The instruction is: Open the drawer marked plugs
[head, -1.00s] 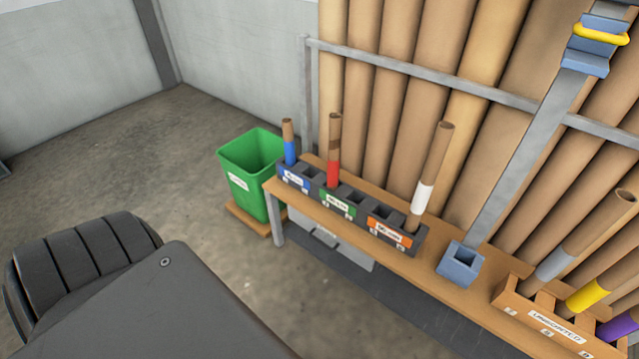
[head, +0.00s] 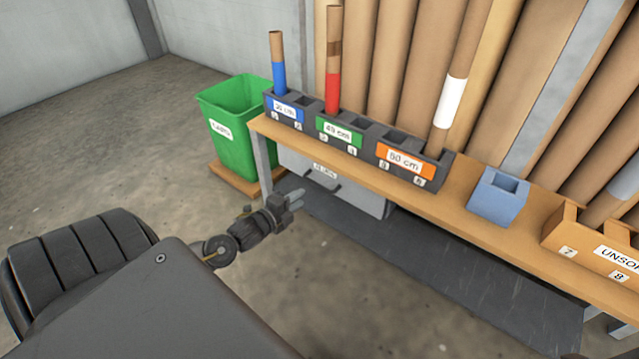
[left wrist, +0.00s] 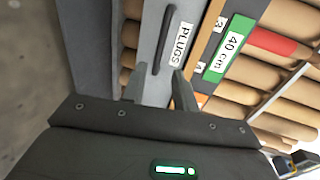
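The drawer marked PLUGS (left wrist: 151,25) is a grey front with a dark bar handle (left wrist: 165,42) beside a white label (left wrist: 181,45) in the left wrist view. In the head view the drawer's label (head: 325,171) shows small and blurred under the wooden bench. My left gripper (head: 296,199) is in front of and below the drawer there. In the left wrist view its two fingers (left wrist: 158,88) are apart with nothing between them, pointing at the drawer front just short of the handle. Whether they touch the front, I cannot tell. My right gripper is not in view.
The wooden bench (head: 450,207) overhangs the drawer. On it stand a dark tube rack (head: 370,145), a blue socket block (head: 497,197) and an unsorted crate (head: 580,240). A green bin (head: 228,140) stands left of the bench. The floor in front is clear.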

